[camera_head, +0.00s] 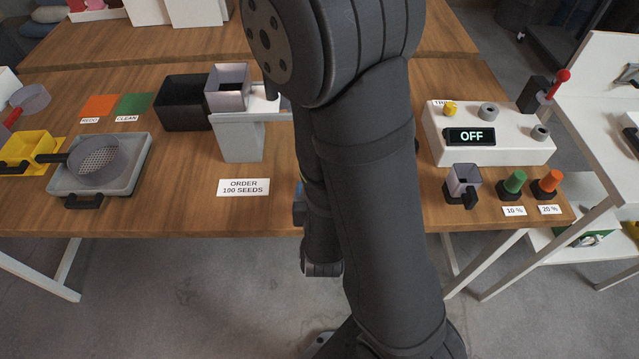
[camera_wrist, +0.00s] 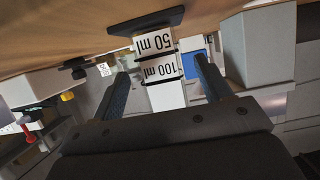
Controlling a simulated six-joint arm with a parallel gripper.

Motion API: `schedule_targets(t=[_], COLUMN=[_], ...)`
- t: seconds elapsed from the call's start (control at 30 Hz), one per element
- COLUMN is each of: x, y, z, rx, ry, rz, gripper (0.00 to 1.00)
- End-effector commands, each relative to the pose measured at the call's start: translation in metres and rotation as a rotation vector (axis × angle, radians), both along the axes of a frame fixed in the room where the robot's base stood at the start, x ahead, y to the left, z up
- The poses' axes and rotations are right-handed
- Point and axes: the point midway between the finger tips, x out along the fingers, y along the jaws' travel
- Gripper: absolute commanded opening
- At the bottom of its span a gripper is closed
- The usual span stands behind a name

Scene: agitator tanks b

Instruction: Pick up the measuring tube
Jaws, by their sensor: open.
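The measuring tube (camera_wrist: 165,97) shows in the wrist view with black bands and labels reading "50 ml" and "100 ml", which appear upside down. Its dark foot (camera_wrist: 147,22) is against the wooden table at the top of that picture. My gripper (camera_wrist: 161,68) is open, with one finger on each side of the tube as seen from the wrist. Gaps show between the tube and both fingers. I cannot tell how deep the tube sits between them. In the head view my arm hides the tube and my gripper.
A grey stand with a square cup (camera_head: 228,90) is left of my arm, beside a black bin (camera_head: 184,103). A sieve (camera_head: 97,160) sits on a grey tray at far left. A white box reading "OFF" (camera_head: 471,136), a small cup and green and orange stoppers are at right.

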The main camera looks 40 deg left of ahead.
Motion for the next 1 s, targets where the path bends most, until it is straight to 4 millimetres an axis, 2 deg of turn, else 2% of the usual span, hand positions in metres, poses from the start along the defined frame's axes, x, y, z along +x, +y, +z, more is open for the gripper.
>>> schedule_targets(t=[0.3,0.57,0.83,1.0], x=[0.025,0.026,0.026,0.026], y=[0.023,0.025,0.025,0.025], z=[-0.014,-0.015,-0.015,-0.015], rx=[-0.001,-0.001,-0.001,0.0], ry=[0.0,-0.001,-0.001,0.0], rz=[-0.002,0.0,0.0,0.0], gripper=[0.71,0.71,0.2,0.19])
